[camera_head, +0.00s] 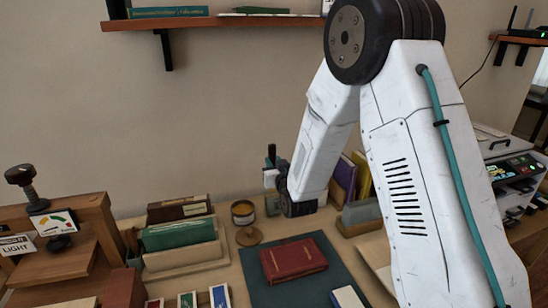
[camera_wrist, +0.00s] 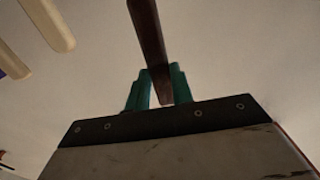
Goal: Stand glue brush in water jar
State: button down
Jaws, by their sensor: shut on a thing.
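My gripper (camera_wrist: 160,86) is shut on the glue brush (camera_wrist: 149,35), whose dark brown shaft runs between the two teal fingers in the wrist view. In the head view a dark upright piece, likely the brush (camera_head: 271,153), stands up at the gripper, which is partly hidden by my wrist. A small greyish-green vessel, likely the water jar (camera_head: 272,205), stands at the back of the desk just below the gripper. My wrist hides part of it. I cannot tell whether the brush's lower end is inside it.
A round pot on a wooden stand (camera_head: 243,213) is just left of the jar. A red book (camera_head: 293,260) lies on a dark green mat (camera_head: 270,292). Green books in a holder (camera_head: 180,234) stand left. Purple and yellow books (camera_head: 347,178) stand behind my arm. A shelf (camera_head: 215,22) hangs above.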

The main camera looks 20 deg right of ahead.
jog(key=shift+f, duration=3)
jog(key=c, duration=1.1)
grip_release()
jog(key=shift+c, duration=0.2)
jog(key=s, duration=0.7)
jog(key=shift+s, duration=0.4)
